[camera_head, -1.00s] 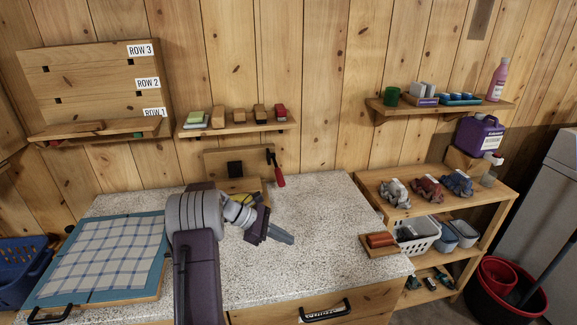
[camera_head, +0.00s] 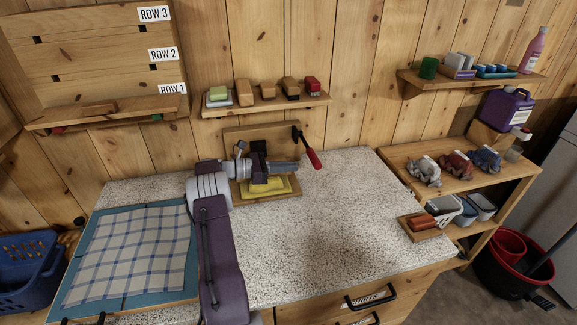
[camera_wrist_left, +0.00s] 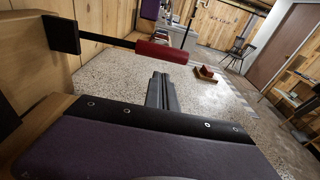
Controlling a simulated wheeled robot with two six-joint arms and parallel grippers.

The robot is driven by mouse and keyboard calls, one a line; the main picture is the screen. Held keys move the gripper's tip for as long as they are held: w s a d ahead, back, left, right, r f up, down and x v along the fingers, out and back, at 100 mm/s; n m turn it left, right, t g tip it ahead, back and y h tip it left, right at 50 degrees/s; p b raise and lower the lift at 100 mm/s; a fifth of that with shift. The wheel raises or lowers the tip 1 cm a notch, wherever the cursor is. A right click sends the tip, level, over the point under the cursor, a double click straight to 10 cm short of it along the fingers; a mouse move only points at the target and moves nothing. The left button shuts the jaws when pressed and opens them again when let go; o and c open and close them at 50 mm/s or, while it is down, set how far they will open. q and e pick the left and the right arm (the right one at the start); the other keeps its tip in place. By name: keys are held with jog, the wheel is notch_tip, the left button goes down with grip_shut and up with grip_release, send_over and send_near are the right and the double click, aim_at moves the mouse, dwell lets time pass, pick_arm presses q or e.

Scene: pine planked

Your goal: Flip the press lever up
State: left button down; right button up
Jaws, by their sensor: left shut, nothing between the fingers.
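The press lever has a black arm and a red handle (camera_head: 315,159). It is mounted at the right of a wooden press (camera_head: 285,128) on the counter by the wall, and its handle slants down to the right. The press has a black block and a yellow cloth (camera_head: 265,186) on its base. My left gripper (camera_head: 296,166) is shut and empty, in front of the press and just left of the handle. In the left wrist view the red handle (camera_wrist_left: 162,52) is just beyond the fingertips (camera_wrist_left: 160,75), with a visible gap. My right gripper is out of view.
A shelf (camera_head: 270,105) with several blocks hangs above the press. A checked cloth on a blue board (camera_head: 190,250) lies at the left. A small wooden tray (camera_head: 425,237) with red-brown pieces sits at the counter's right edge. The counter (camera_head: 330,235) between is clear.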

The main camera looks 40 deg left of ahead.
aim_at(308, 148)
pick_arm(q)
jog(key=r+x, duration=0.1)
jog(key=x, duration=0.5)
jog(key=shift+w+d+f+p, duration=0.25)
jog(key=shift+f+p, duration=0.1)
jog(key=shift+f, duration=0.15)
jog(key=shift+s, duration=0.1)
jog(key=shift+r, duration=0.1)
